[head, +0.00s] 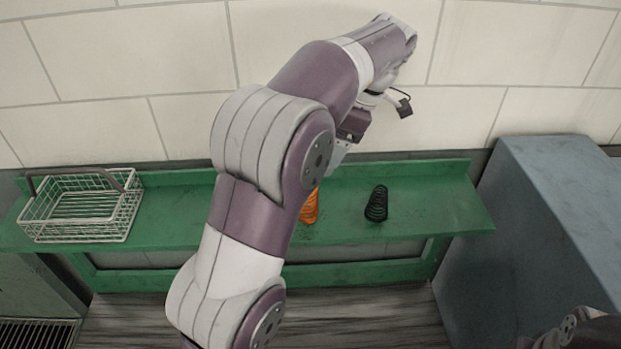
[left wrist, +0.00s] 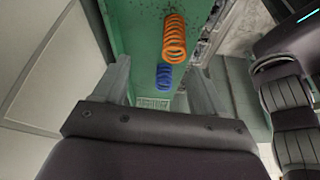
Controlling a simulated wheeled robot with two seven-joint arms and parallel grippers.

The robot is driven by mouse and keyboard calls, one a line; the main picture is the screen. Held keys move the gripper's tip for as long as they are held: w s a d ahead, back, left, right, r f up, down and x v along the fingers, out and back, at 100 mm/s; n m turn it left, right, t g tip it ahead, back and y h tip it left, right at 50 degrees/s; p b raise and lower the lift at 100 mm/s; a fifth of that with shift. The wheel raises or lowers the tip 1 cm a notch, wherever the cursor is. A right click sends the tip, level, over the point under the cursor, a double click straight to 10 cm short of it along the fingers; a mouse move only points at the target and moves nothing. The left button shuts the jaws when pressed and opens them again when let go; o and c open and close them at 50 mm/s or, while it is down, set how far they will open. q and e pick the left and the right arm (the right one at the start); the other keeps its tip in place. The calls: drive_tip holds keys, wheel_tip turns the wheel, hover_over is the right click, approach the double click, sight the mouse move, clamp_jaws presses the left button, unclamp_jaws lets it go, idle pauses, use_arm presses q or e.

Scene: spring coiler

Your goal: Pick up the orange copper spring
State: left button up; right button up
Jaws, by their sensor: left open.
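The orange copper spring (head: 310,207) stands on the green bench, partly hidden behind my left arm in the head view. It shows whole in the left wrist view (left wrist: 174,40), beyond my finger tips and right of centre. My left gripper (head: 338,156) is above the bench near the orange spring, mostly hidden by its own arm. In the left wrist view my left gripper (left wrist: 160,72) is open, its two grey fingers apart with nothing between them. My right gripper is out of view; only a piece of the right arm shows at the lower right.
A black spring (head: 376,204) stands right of the orange one. A blue spring (left wrist: 164,77) stands near it in the left wrist view. A white wire basket (head: 80,232) sits at the bench's left end. A blue-grey cabinet (head: 560,220) stands right. A tiled wall is behind.

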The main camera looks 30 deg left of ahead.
use_arm(q)
drive_tip(key=p, duration=0.2)
hover_over(314, 205)
drive_tip(key=x, duration=0.4)
drive_tip(key=shift+w+d+f, duration=0.2)
drive_tip(key=shift+d+f, duration=0.1)
drive_tip(key=shift+d, duration=0.1)
drive_tip(key=f+p, duration=0.1)
drive_tip(key=a+f+p, duration=0.1)
drive_tip(key=shift+w+a+f, duration=0.15)
drive_tip(key=shift+w+f, duration=0.2)
drive_tip(key=f, duration=0.2)
drive_tip(key=w+a+f, duration=0.1)
drive_tip(key=shift+p, duration=0.35)
drive_tip(key=shift+s+f, duration=0.2)
drive_tip(key=shift+s+d+r, duration=0.15)
drive_tip(key=shift+s+r, duration=0.05)
drive_tip(key=shift+s, duration=0.3)
drive_tip(key=shift+c, duration=0.6)
drive_tip(key=shift+s, duration=0.1)
drive_tip(key=c, duration=1)
drive_tip(key=shift+w, duration=0.3)
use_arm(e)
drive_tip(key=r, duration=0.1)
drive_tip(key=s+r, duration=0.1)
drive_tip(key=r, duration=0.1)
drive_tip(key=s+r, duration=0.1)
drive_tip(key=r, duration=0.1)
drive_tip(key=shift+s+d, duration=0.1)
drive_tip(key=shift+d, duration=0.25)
